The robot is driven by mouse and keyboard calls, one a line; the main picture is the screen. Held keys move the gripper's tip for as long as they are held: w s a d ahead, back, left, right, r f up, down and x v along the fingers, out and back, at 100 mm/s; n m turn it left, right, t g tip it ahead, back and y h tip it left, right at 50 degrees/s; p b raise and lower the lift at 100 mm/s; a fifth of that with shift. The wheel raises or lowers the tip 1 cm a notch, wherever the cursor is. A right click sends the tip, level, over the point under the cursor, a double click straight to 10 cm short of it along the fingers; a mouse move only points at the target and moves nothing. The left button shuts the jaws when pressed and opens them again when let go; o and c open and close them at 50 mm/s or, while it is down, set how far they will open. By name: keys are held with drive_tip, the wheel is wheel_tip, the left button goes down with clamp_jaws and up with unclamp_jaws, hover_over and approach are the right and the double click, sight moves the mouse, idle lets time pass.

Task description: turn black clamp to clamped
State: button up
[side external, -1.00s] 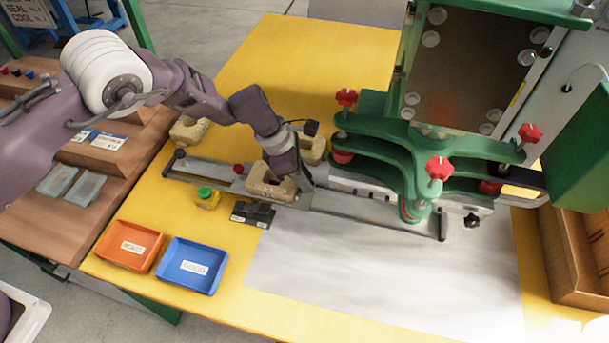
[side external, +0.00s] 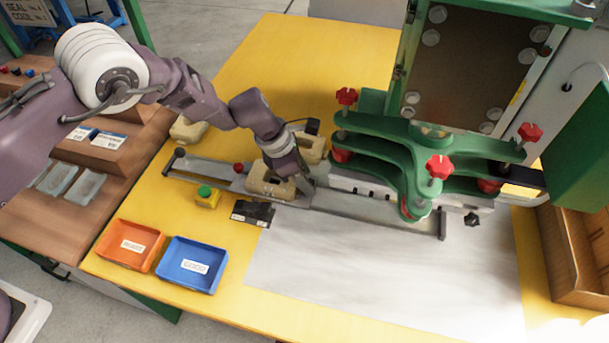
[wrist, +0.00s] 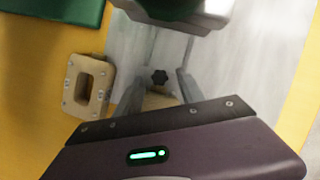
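A black star-shaped knob (wrist: 160,76) shows between my fingertips in the wrist view. I cannot tell whether these are the same knob, or whether either is clamped. My gripper (side external: 305,186) is low over the rail, beside a beige block (side external: 266,181). In the wrist view my gripper (wrist: 160,72) has its fingers apart on either side of the knob, with no clear contact. Part of the beige block (wrist: 158,101) shows between them.
The green fixture with red knobs (side external: 438,168) stands right of my gripper. A second beige block (side external: 311,148) is behind it. An orange tray (side external: 130,262), a blue tray (side external: 188,284) and a small green-topped yellow box (side external: 206,197) are at front left. The grey mat (side external: 380,285) is clear.

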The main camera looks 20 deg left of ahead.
drive_tip(key=v, duration=0.7)
idle(0.3)
